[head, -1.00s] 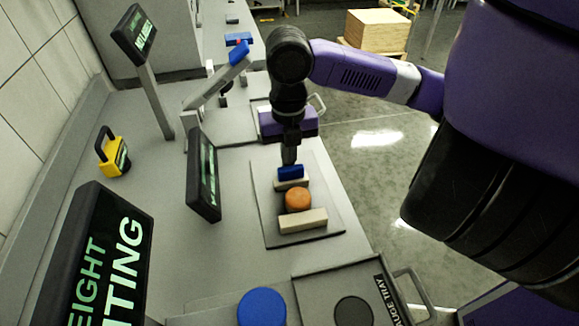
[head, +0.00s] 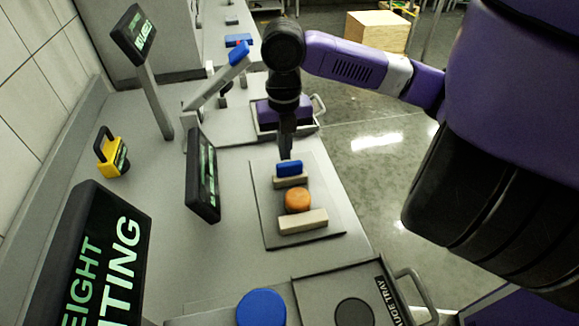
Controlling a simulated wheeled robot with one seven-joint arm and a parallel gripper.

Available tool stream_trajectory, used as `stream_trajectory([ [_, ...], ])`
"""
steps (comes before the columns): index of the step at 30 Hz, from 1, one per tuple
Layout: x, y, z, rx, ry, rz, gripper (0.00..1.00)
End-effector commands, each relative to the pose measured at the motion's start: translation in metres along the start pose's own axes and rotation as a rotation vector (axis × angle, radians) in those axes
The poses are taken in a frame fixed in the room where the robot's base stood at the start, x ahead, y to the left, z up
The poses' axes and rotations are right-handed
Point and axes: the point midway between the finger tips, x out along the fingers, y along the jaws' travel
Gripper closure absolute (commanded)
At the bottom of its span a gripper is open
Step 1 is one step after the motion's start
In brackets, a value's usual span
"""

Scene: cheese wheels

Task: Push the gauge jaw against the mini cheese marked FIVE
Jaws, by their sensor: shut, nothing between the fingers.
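The gauge plate (head: 268,215) lies on the counter in the middle of the head view. On it an orange mini cheese (head: 298,200) sits between a pale fixed block (head: 303,221) on the near side and the gauge jaw (head: 290,181), a pale block with a blue top, on the far side. The jaw looks very close to the cheese; I cannot tell whether they touch. No marking on the cheese is readable. My gripper (head: 285,156) is shut and empty, pointing down just beyond the blue top, with a small gap seeming to show between them.
A dark display (head: 202,176) stands left of the plate. A purple block (head: 270,117) sits behind my gripper. A gauge tray (head: 313,287) and a blue disc (head: 261,307) are at the front.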

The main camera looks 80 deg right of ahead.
Motion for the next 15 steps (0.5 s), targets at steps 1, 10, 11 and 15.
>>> stream_trajectory([
  [1, 0.0, 0.0, 0.0, 0.0, 0.0, 0.0, 1.0],
  [10, -0.018, 0.0, 0.0, 0.0, 0.0, 0.0, 1.0],
  [11, -0.021, 0.0, 0.0, 0.0, 0.0, 0.0, 1.0],
  [15, -0.034, 0.0, 0.0, 0.0, 0.0, -0.001, 1.0],
])
